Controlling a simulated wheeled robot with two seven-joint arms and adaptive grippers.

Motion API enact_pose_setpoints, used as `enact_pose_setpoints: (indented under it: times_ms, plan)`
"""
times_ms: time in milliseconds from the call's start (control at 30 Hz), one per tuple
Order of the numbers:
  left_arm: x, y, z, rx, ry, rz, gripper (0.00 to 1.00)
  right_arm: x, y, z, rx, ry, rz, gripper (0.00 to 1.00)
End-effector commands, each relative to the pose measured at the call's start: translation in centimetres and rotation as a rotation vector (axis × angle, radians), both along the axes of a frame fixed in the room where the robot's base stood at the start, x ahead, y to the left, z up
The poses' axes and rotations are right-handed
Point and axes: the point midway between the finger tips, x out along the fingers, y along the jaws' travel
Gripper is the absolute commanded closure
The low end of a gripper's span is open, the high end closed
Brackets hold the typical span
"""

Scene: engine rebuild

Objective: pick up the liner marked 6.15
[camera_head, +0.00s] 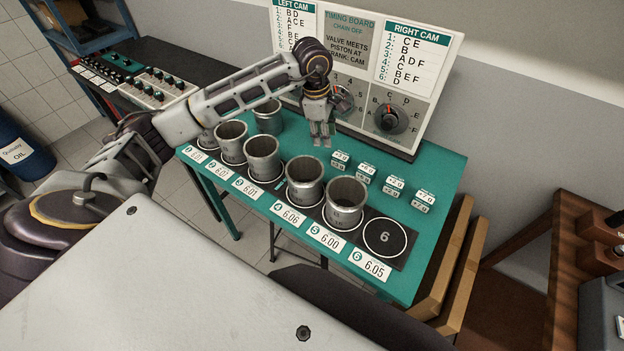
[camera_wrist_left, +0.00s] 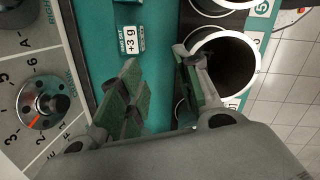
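Several grey metal liners stand upright on the green table (camera_head: 440,175). Most are in a row on a dark strip, including one liner (camera_head: 305,182) and the rightmost liner (camera_head: 345,202). Another liner (camera_head: 268,119) stands behind the row, partly behind my left arm. I cannot read a 6.15 mark on any liner. My left gripper (camera_head: 320,140) is above the table, right of the back liner, fingers pointing down. In the left wrist view the gripper (camera_wrist_left: 165,92) is open and empty; one finger overlaps the edge of a liner (camera_wrist_left: 222,65). I cannot tell if they touch. My right gripper is not in view.
Cards with numbers such as 6.05 (camera_head: 370,266) line the table's front edge. Circle 6 (camera_head: 385,238) is empty. Small weight-marked blocks (camera_head: 366,172) lie right of my gripper. The timing board (camera_head: 365,70) with knobs stands close behind it.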

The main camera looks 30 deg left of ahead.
Motion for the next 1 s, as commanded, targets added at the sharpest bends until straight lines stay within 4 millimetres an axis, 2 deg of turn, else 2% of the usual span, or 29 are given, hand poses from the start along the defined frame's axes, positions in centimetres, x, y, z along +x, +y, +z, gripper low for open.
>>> enact_pose_setpoints:
  times_ms: [100, 300, 500, 767, 1000]
  plan:
    - [-1.6, 1.1, -0.2, 0.048, 0.074, 0.022, 0.67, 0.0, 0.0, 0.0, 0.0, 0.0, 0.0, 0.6]
    - [-3.0, 2.3, -0.3, 0.1, 0.139, 0.058, 0.67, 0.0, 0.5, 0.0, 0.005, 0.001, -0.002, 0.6]
    - [-3.0, 2.3, -0.3, 0.098, 0.138, 0.073, 0.67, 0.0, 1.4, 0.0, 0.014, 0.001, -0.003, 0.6]
    - [-3.0, 2.3, -0.5, 0.098, 0.138, 0.072, 0.67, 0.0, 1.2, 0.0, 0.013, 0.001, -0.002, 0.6]
    - [-3.0, 2.3, -2.1, 0.098, 0.139, 0.074, 0.67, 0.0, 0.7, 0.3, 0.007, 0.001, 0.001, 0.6]
